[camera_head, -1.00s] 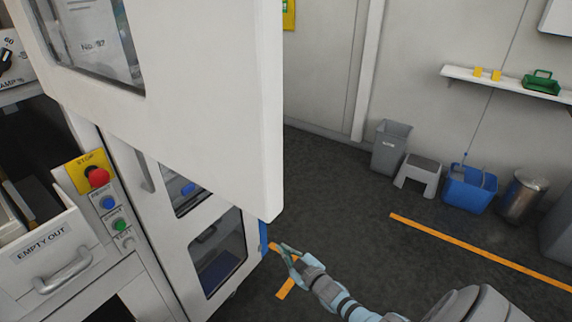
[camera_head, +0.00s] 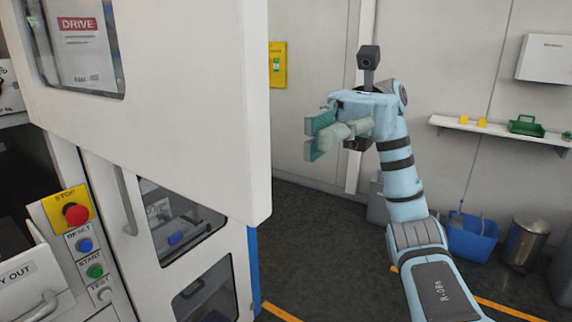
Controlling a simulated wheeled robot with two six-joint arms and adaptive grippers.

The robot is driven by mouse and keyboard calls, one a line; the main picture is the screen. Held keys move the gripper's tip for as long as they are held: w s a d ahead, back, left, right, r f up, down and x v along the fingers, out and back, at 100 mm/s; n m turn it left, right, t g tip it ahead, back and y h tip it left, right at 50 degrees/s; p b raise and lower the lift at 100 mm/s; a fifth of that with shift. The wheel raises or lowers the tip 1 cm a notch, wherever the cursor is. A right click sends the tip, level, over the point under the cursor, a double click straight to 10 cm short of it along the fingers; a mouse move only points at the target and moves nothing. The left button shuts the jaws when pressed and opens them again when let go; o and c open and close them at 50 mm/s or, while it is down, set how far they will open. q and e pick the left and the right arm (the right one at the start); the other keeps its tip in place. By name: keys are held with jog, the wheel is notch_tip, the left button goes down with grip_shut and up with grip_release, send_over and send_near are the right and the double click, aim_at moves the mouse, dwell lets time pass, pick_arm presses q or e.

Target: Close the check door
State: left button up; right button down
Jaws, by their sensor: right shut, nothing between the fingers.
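A large white door (camera_head: 205,110) with a window at its upper left stands out from the machine, its free edge toward the right. I cannot read a label that names it as the check door. My right gripper (camera_head: 318,136) is shut and empty. In the picture it is just right of the door's free edge, at about mid-height of the door, with a visible gap between them. My left gripper is not in view.
Below the door is the machine's lower front with windows and a vertical handle (camera_head: 125,200). A control panel with a red stop button (camera_head: 76,213) is at left. A blue bucket (camera_head: 472,238), a metal bin (camera_head: 525,243) and a wall shelf (camera_head: 495,130) are at right.

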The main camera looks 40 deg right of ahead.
aim_at(263, 172)
jog(key=x, duration=0.6)
jog(key=shift+s+a+r, duration=0.1)
jog(key=shift+s+a, duration=0.2)
jog(key=shift+a, duration=0.5)
jog(key=shift+a+p, duration=0.1)
jog(key=shift+p, duration=0.25)
